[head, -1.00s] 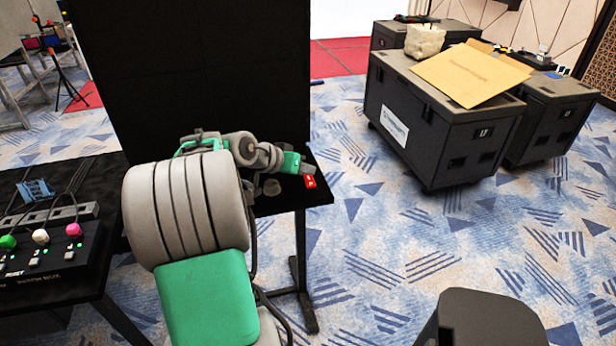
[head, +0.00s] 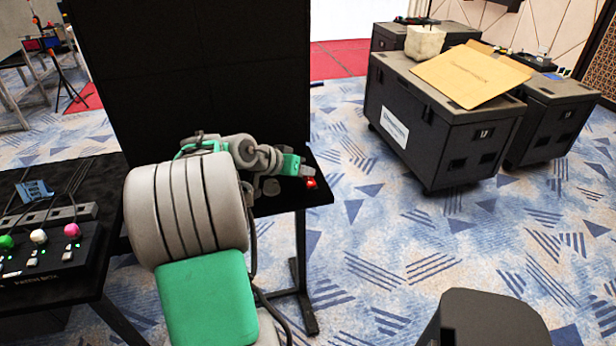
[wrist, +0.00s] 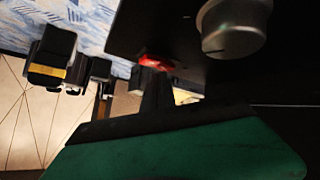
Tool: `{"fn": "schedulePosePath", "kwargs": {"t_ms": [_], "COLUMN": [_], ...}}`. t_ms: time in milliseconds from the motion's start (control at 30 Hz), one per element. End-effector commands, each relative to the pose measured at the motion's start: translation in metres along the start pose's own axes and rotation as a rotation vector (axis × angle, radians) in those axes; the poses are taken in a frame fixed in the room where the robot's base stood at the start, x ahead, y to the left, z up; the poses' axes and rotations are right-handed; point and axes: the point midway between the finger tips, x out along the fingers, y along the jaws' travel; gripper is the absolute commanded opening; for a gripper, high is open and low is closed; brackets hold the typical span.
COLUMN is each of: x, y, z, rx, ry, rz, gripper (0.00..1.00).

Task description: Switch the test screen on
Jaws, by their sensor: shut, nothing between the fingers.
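The test screen (head: 190,70) is a tall panel standing behind the shelf; its visible face is black. A small red switch (head: 311,184) sits near the right end of the black shelf (head: 285,205). It also shows in the wrist view (wrist: 157,61), partly hidden behind the fingers. My gripper (head: 307,172) is shut and empty, with its tips at the red switch. In the wrist view the closed fingertips (wrist: 156,84) overlap the lower side of the switch; I cannot tell whether they touch it.
A round grey knob (wrist: 235,28) is beside the switch. On the left, a dark table holds a box with coloured knobs (head: 50,255). Black cases (head: 440,135) stand at the right, one with a cardboard sheet (head: 472,75) on top.

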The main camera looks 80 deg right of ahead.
Motion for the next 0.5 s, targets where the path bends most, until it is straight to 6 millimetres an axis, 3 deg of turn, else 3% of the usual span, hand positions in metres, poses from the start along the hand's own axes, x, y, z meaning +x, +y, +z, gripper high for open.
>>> {"fn": "schedulePosePath", "kwargs": {"t_ms": [500], "x": [-0.0025], "y": [0.0016], "z": [-0.0021], "rx": [0.000], "ry": [0.000], "rz": [0.000], "gripper": [0.00]}}
